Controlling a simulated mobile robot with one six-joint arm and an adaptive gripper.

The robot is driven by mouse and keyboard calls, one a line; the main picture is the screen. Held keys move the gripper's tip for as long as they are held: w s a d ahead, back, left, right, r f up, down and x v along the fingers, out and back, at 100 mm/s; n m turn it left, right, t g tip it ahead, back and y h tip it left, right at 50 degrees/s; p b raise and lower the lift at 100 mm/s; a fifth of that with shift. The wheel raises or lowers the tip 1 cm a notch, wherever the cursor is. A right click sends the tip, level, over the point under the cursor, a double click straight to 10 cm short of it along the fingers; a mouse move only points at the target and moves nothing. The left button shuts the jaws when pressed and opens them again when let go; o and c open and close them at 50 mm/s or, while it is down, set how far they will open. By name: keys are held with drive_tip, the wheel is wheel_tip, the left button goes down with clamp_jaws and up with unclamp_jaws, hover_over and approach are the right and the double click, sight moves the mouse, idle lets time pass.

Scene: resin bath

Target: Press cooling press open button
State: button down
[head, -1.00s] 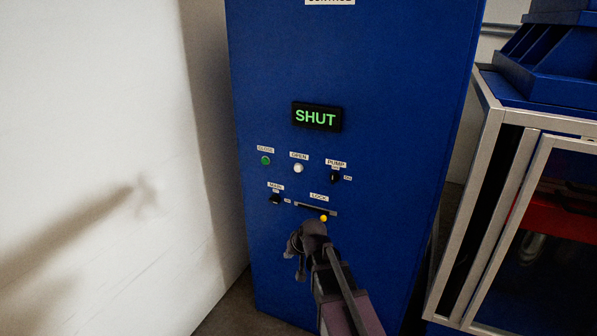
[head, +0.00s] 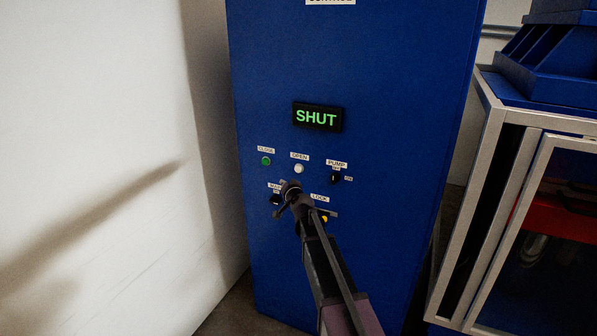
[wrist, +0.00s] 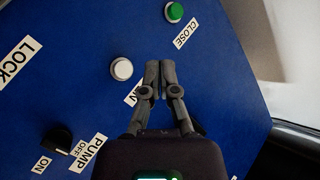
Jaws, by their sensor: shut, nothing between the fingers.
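The white OPEN button (head: 298,168) sits on the blue control cabinet (head: 390,110), between the green CLOSE button (head: 265,160) and the black PUMP switch (head: 336,177). My gripper (head: 289,186) is just below the OPEN button in the head view. In the wrist view the white button (wrist: 121,69) is left of my shut, empty fingertips (wrist: 160,66), which partly cover the OPEN label (wrist: 132,97). I cannot tell whether the fingers touch the panel. The display (head: 317,117) reads SHUT in green.
The MAIN switch (head: 275,199) and LOCK slot with a yellow knob (head: 325,219) are close to my gripper. A white wall (head: 90,120) is at the left.

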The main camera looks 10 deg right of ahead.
sight(299, 169)
drive_tip(key=shift+w, duration=0.1)
drive_tip(key=shift+w+d, duration=0.85)
drive_tip(key=shift+w, duration=0.3)
drive_tip(key=shift+w+d, duration=0.9)
drive_tip(key=shift+w, duration=0.2)
drive_tip(key=shift+w+d, duration=0.85)
drive_tip(key=shift+w, duration=0.3)
